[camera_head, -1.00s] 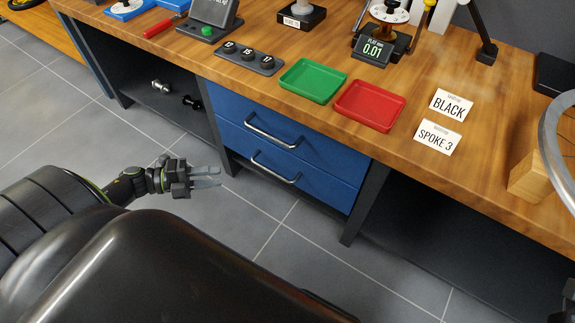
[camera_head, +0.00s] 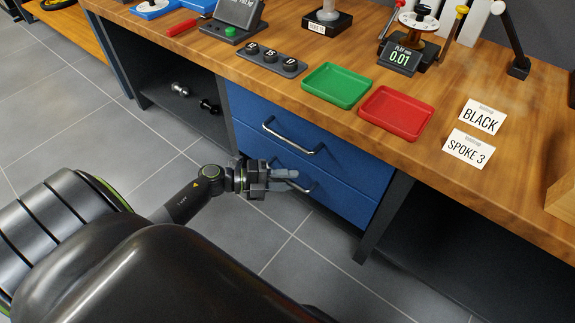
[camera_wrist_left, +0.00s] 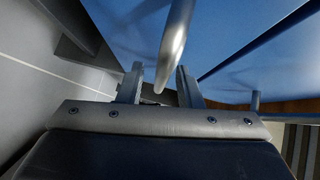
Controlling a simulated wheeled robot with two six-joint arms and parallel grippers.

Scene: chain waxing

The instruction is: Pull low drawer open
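The low drawer (camera_head: 345,202) is the lower of two blue drawers under the workbench, and its front looks flush and closed. Its metal bar handle (camera_wrist_left: 175,45) shows large in the left wrist view; in the head view it is partly hidden by my gripper. My left gripper (camera_head: 287,180) is at this handle. In the left wrist view the fingers of my left gripper (camera_wrist_left: 160,88) are apart, with the near end of the bar between or just beyond their tips. I cannot tell whether they touch it. My right gripper is out of view.
The upper drawer (camera_head: 345,165), closed, has its own handle (camera_head: 292,140) just above. The wooden benchtop (camera_head: 440,105) overhangs the drawers and carries a green tray (camera_head: 337,86) and a red tray (camera_head: 396,113). Grey tiled floor (camera_head: 310,255) in front is clear.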

